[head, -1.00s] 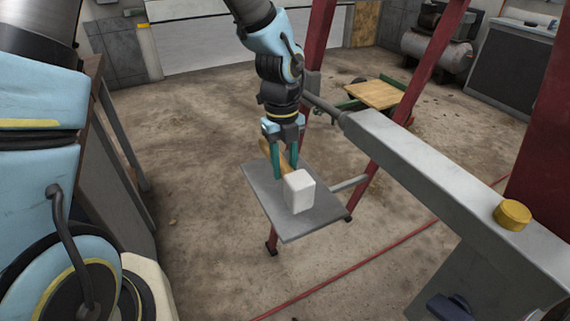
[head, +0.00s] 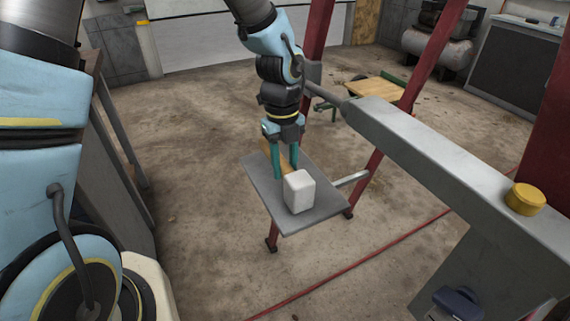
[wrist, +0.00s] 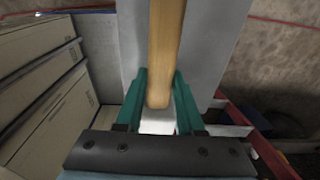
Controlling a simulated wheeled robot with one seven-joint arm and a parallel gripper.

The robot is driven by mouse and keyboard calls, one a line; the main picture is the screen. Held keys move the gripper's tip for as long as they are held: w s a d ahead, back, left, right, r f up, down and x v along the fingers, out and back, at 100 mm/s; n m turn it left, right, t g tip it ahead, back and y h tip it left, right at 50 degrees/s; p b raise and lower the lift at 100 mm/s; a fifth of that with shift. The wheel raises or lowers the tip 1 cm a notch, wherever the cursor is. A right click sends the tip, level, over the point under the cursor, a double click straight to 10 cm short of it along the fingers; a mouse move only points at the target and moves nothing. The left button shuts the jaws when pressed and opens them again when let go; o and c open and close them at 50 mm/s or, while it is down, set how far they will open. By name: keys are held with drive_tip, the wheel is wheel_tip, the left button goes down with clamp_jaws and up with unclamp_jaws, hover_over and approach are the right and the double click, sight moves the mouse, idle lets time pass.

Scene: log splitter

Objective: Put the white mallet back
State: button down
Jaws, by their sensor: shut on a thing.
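The white mallet has a blocky white head (head: 299,192) and a light wooden handle (wrist: 166,45). In the head view, the head is at the grey plate, near its middle; whether it touches the plate is unclear. My gripper (head: 285,176) points down just behind the head, with its green fingers shut on the mallet. In the wrist view, the handle's end shows between the fingers of my gripper (wrist: 160,100), with a white patch below it. The fingers hide part of the handle in the head view.
The grey plate (head: 318,219) is held on a red frame (head: 368,178). A long grey beam (head: 430,150) with a yellow cap (head: 525,198) runs along the right. A wooden-topped cart (head: 373,88) stands behind. A red hose (head: 330,264) lies on open floor.

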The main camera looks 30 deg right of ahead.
sight(283, 163)
drive_tip(key=shift+f, duration=0.45)
drive_tip(key=shift+c, duration=2.2)
unclamp_jaws()
drive_tip(key=r, duration=0.7)
drive_tip(key=w+r+b, duration=0.1)
drive_tip(key=r, duration=0.2)
drive_tip(key=shift+r, duration=0.4)
